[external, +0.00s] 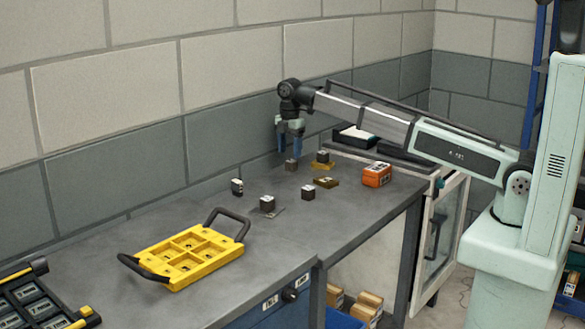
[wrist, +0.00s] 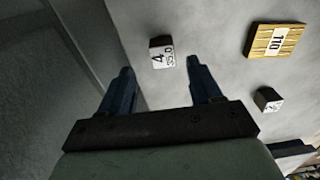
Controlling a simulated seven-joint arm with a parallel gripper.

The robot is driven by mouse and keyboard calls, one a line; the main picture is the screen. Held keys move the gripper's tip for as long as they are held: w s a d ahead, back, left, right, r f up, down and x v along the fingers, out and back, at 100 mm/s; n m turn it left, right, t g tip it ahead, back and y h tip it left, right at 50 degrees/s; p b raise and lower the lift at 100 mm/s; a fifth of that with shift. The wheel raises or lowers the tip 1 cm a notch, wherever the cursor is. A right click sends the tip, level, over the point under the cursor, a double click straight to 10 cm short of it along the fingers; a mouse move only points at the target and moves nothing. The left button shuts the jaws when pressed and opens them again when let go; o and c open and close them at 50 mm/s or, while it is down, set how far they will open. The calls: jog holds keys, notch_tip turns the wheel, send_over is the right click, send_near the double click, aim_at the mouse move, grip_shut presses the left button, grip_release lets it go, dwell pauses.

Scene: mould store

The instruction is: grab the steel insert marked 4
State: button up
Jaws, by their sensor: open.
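The steel insert marked 4 (wrist: 161,52) is a small dark block with a white label on top. In the wrist view it lies just beyond my fingertips, centred between them sideways. In the external view it appears to be the small block (external: 291,165) standing on the bench just below my gripper (external: 290,149). My gripper (wrist: 162,82) is open and empty, with its two blue fingers apart and pointing down. The fingers are not touching the insert.
A brass plate labelled 110 (wrist: 273,41) and another dark insert (wrist: 268,99) lie to the right. In the external view, more small blocks, an orange box (external: 376,174) and a yellow tray (external: 158,259) are on the bench. A wall (external: 150,165) runs along its back.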

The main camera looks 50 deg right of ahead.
aim_at(291, 161)
jog(key=shift+s+f, duration=0.2)
jog(key=shift+f, duration=2.4)
jog(key=shift+c, duration=0.5)
jog(key=c, duration=1)
grip_shut()
jog(key=shift+r, duration=0.1)
